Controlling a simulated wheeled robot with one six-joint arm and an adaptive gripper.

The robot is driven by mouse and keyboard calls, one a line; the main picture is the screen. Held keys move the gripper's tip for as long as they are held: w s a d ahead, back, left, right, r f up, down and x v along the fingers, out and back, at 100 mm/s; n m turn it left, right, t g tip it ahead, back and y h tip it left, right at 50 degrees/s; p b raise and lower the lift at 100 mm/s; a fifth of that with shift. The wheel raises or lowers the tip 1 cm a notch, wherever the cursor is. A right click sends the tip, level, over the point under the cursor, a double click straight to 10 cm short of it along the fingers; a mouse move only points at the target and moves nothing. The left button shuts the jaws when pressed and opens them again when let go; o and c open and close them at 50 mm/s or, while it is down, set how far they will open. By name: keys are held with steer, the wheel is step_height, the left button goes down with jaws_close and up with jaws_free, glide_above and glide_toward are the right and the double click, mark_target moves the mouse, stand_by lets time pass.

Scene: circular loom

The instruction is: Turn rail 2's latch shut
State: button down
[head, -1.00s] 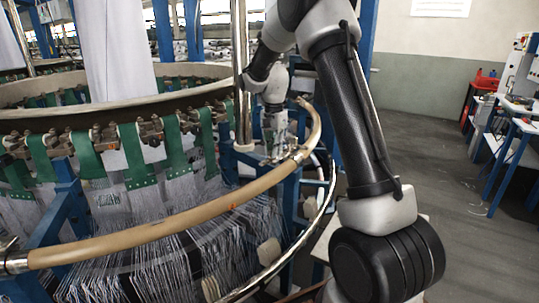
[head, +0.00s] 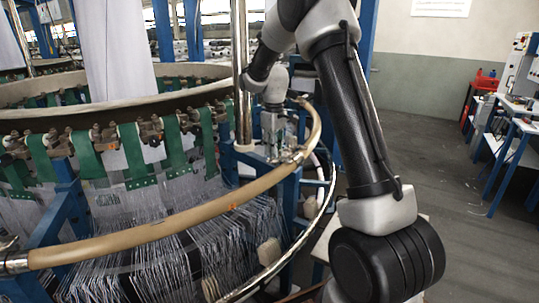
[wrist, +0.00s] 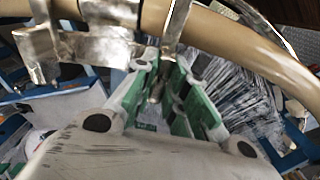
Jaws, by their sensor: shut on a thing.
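A tan curved rail (head: 160,228) runs around the loom, with metal fittings at its joints; no number shows on it. In the wrist view the rail (wrist: 235,40) crosses the top of the picture. A metal latch lever (wrist: 175,28) hangs across the rail and its lower end reaches between my fingers. My gripper (wrist: 166,92) is shut on this lever with its green-padded fingers. In the head view my gripper (head: 274,145) is at the rail joint on the right side of the loom, small and partly merged with the metal parts. Whether the latch is fully closed cannot be told.
A metal bracket (wrist: 75,45) stands left of the lever, close to my fingers. Green straps (head: 132,150) and white threads (head: 150,255) fill the loom behind the rail. A chrome post (head: 242,70) stands beside my wrist. Open floor (head: 440,170) lies to the right.

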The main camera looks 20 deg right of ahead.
steer(key=c, duration=1.4)
jaws_free()
steer(key=shift+c, duration=0.2)
steer(key=shift+r, duration=3.5)
